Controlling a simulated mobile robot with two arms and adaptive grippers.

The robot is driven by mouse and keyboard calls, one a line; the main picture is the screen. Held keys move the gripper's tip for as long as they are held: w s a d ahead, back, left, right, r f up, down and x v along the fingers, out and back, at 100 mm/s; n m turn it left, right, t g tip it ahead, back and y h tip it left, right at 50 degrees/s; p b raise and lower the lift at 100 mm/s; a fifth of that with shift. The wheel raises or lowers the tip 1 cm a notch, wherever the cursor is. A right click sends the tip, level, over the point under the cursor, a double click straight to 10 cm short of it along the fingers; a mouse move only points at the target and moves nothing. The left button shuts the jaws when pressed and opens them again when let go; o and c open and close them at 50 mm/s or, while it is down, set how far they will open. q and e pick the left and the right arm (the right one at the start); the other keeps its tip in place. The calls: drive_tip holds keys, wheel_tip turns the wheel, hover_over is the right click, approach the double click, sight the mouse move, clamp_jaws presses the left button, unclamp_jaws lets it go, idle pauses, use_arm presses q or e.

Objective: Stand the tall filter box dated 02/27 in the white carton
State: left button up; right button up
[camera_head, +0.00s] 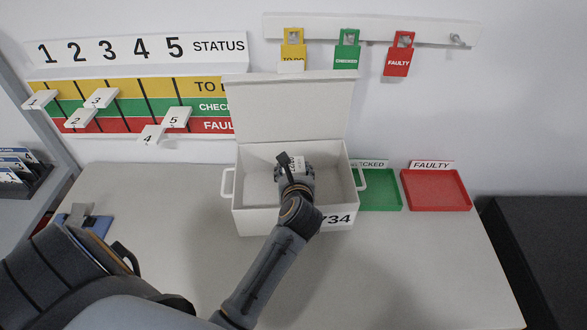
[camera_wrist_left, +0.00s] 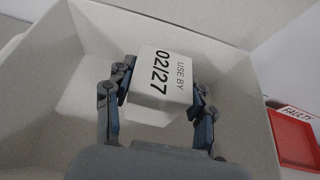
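The white carton (camera_head: 250,218) stands open on the table with its lid raised at the back; its wall also shows in the left wrist view (camera_wrist_left: 35,95). My left gripper (camera_head: 290,175) reaches down into the carton. In the left wrist view my left gripper (camera_wrist_left: 160,95) has one finger against each side of a white filter box (camera_wrist_left: 165,75). The box's label reads USE BY 02/27. The box is inside the carton's walls, and part of it shows past the gripper in the head view (camera_head: 298,163). I cannot tell whether its base touches the carton floor.
A green tray (camera_head: 381,203) and a red FAULTY tray (camera_head: 436,203) lie right of the carton. A status board (camera_head: 150,87) with number tags is on the back wall. A dark rack (camera_head: 30,184) stands at left. The front right of the table (camera_head: 410,270) is clear.

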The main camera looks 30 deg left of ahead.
use_arm(q)
drive_tip(key=o, duration=0.3)
drive_tip(key=shift+o, duration=0.2)
drive_tip(key=shift+r, duration=0.1)
drive_tip(key=shift+r+p, duration=0.3)
drive_tip(key=shift+r, duration=0.1)
drive_tip(key=shift+s+d+r, duration=0.15)
drive_tip(key=shift+r, duration=0.1)
drive_tip(key=b+v, duration=0.1)
drive_tip(key=v, duration=0.5)
drive_tip(key=shift+s+d, duration=0.2)
drive_tip(key=shift+s, duration=0.1)
drive_tip(key=shift+s+r, duration=0.15)
drive_tip(key=shift+r, duration=0.05)
